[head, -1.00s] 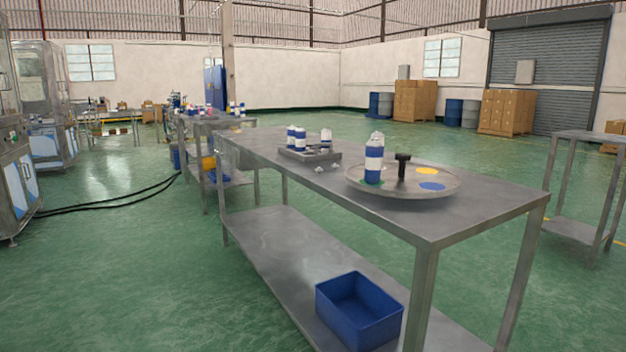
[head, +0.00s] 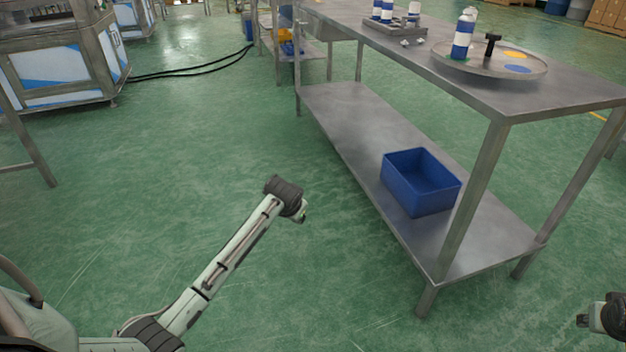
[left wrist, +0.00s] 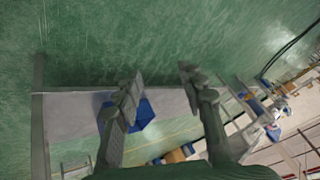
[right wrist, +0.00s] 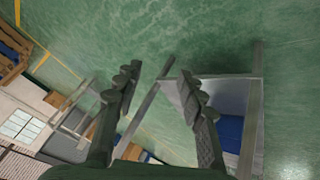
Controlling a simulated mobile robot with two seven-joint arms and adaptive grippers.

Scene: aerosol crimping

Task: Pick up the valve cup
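Two small pale pieces, which look like valve cups (head: 405,43), lie on the steel table beside the grey tray (head: 395,34); they are too small to make out in detail. Blue-and-white cans (head: 384,11) stand in the tray. My left gripper (left wrist: 160,82) is open and empty in the left wrist view. My right gripper (right wrist: 158,84) is open and empty in the right wrist view. Both are well away from the pale pieces. In the head view my left arm reaches over the floor in front of the table, and a bit of my right arm shows at the lower right.
A round turntable (head: 480,68) on the table (head: 560,90) bears a blue-and-white can (head: 463,35) and a black T-shaped post (head: 491,45). A blue bin (head: 420,182) sits on the lower shelf. The green floor before the table is clear. Machines stand at left.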

